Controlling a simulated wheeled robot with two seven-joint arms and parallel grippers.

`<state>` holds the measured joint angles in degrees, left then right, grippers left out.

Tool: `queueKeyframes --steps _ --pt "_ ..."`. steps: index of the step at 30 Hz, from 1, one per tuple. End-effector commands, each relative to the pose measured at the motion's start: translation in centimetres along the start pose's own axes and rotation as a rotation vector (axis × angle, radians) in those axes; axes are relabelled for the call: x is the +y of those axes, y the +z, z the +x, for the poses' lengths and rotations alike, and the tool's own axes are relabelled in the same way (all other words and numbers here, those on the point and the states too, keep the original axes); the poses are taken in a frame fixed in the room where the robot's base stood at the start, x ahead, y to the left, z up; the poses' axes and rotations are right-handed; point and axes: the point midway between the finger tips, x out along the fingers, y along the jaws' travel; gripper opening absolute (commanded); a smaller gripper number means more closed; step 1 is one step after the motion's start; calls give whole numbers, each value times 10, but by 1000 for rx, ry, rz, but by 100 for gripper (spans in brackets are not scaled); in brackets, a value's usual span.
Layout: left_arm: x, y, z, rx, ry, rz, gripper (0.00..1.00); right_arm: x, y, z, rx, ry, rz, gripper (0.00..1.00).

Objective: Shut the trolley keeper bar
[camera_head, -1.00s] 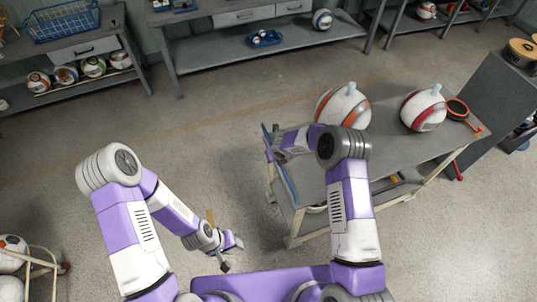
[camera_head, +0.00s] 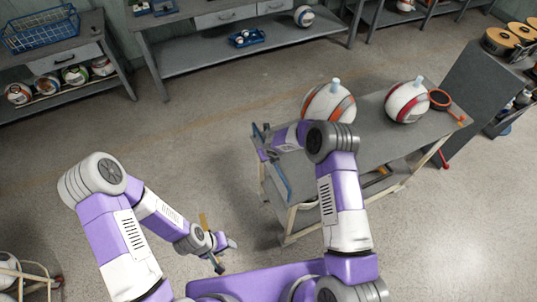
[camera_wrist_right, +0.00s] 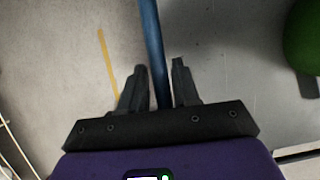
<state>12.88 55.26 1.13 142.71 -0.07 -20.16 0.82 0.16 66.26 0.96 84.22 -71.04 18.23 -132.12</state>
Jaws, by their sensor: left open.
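The trolley (camera_head: 400,152) is a grey-topped cart with pale legs, right of centre in the head view. A blue bar (camera_head: 281,182), seemingly the keeper bar, runs along its left end. My right gripper (camera_head: 263,150) is at this bar, partly hidden by its own arm. In the right wrist view the blue bar (camera_wrist_right: 152,40) passes between the fingers of the right gripper (camera_wrist_right: 158,85). The fingers stand apart; I cannot tell whether either touches the bar. My left gripper (camera_head: 228,254) is open and empty, low over the floor left of the trolley.
A white-orange ball (camera_head: 330,103) and a white-red ball (camera_head: 407,103) sit on the trolley, with an orange-rimmed round tool (camera_head: 440,99) beside them. A dark grey panel (camera_head: 478,85) stands at right. Shelves (camera_head: 235,57) line the back.

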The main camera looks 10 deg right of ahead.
Motion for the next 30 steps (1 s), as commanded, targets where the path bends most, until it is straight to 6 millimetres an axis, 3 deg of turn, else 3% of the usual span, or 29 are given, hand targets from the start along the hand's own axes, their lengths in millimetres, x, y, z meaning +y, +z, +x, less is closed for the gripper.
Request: queueKeyframes --steps 11,24,30 --pt "0 0 0 0 0 0 43 0 2 -4 -5 0 0 40" --pt "1 0 -2 0 0 0 43 0 2 -65 -4 1 0 40" --pt "1 0 -3 0 0 0 43 1 1 -76 -2 1 0 40"
